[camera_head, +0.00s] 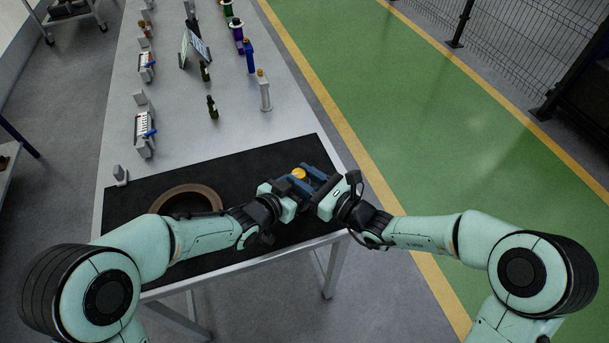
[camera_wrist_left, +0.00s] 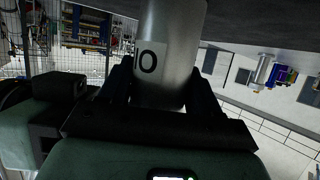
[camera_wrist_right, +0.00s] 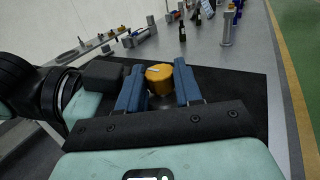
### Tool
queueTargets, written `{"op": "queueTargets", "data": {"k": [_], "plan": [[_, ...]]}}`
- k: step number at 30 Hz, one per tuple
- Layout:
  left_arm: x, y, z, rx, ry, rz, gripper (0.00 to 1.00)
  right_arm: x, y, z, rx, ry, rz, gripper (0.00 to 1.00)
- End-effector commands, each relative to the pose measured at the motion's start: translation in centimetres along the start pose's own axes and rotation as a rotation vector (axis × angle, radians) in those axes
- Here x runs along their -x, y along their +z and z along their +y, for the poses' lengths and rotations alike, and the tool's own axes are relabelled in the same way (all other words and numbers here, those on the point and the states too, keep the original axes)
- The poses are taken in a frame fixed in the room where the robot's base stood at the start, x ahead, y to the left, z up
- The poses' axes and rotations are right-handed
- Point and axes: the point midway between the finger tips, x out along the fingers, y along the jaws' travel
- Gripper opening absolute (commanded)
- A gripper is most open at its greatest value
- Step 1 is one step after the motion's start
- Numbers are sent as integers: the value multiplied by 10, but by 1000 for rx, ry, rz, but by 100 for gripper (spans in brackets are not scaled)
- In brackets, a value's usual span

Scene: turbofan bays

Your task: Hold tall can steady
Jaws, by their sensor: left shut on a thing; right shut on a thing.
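The tall can is silver with a white label (camera_wrist_left: 150,62) and a yellow-orange cap (camera_head: 299,174). It stands over the front right part of the black mat. My left gripper (camera_head: 290,189) is shut on the can's silver body (camera_wrist_left: 172,85), with dark fingers on both sides in the left wrist view. My right gripper (camera_head: 312,181) is shut on the can near its top. In the right wrist view its blue fingers flank the cap (camera_wrist_right: 159,79). The grippers hide most of the can in the head view, and I cannot tell whether its base touches the mat.
A brown ring (camera_head: 158,203) lies on the black mat (camera_head: 255,165). Another silver can with an orange cap (camera_head: 264,92), bottles (camera_head: 212,107) and small devices (camera_head: 144,133) stand farther back on the table. The table's right edge borders a yellow line (camera_head: 330,105) and green floor.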

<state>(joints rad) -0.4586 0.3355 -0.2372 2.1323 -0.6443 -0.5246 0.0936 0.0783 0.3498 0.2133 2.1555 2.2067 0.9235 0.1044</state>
Motion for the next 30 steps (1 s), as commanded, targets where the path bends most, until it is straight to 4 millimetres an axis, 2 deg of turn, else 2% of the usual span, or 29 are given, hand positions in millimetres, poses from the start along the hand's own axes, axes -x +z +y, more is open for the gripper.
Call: {"op": "queueTargets", "data": {"k": [9,22,23,24,30], "plan": [[0,2,0,0,0,-5,28,0,2,3,2,-89,-3,4],[0,2,0,-1,0,-6,28,0,2,3,3,-99,-2,4],[0,2,0,-1,0,-6,28,0,2,3,3,-99,-2,41],[0,2,0,-1,0,-6,28,0,2,3,3,-99,-2,46],[0,2,0,-1,-1,-5,28,0,1,3,2,-98,0,46]]}}
